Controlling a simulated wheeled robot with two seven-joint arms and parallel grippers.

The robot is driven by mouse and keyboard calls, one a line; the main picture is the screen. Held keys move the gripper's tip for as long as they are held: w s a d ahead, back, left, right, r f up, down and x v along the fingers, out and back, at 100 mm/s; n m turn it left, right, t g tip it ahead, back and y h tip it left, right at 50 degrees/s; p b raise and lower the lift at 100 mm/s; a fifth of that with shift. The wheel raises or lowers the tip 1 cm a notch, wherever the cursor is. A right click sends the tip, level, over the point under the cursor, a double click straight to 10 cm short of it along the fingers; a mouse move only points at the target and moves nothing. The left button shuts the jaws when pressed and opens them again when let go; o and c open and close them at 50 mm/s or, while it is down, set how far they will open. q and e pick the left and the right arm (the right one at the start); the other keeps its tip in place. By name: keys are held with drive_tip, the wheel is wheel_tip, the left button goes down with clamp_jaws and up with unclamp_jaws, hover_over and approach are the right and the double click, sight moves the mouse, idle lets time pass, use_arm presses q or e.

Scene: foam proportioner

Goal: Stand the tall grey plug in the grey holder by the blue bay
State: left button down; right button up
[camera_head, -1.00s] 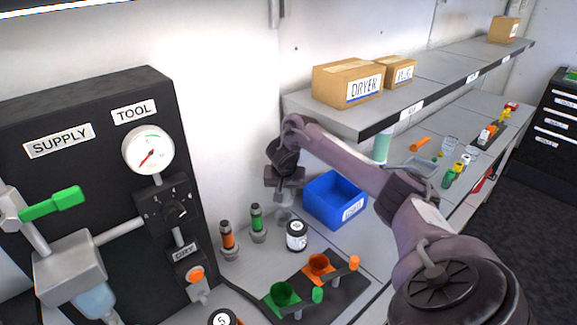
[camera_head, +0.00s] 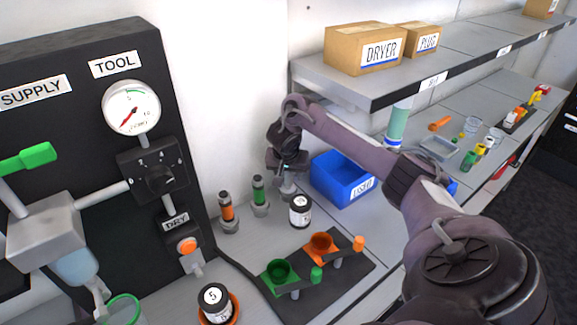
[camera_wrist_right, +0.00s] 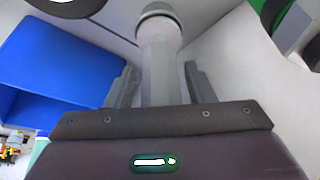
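My right gripper (camera_head: 288,172) points down by the wall, left of the blue bay (camera_head: 342,180). The far end of the plug meets a pale round collar of the grey holder (camera_wrist_right: 157,18). The holder also shows under the gripper in the head view (camera_head: 287,191). The plug looks upright in line with the holder; how deep it sits is hidden. My left gripper is out of view.
A white jar with a dark lid (camera_head: 300,211) stands close in front of the holder. Green (camera_head: 260,197) and orange (camera_head: 228,213) plugs stand to its left. A dark mat with green and orange cups (camera_head: 335,272) lies in front. A shelf (camera_head: 375,95) overhangs at the right.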

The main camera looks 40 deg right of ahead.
drive_tip(key=shift+a+r, duration=0.1)
drive_tip(key=shift+r, duration=0.05)
use_arm(q)
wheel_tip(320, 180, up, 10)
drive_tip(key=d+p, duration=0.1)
drive_tip(key=p, duration=0.9)
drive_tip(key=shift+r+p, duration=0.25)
drive_tip(key=shift+p, duration=0.05)
use_arm(e)
drive_tip(key=v, duration=1.2)
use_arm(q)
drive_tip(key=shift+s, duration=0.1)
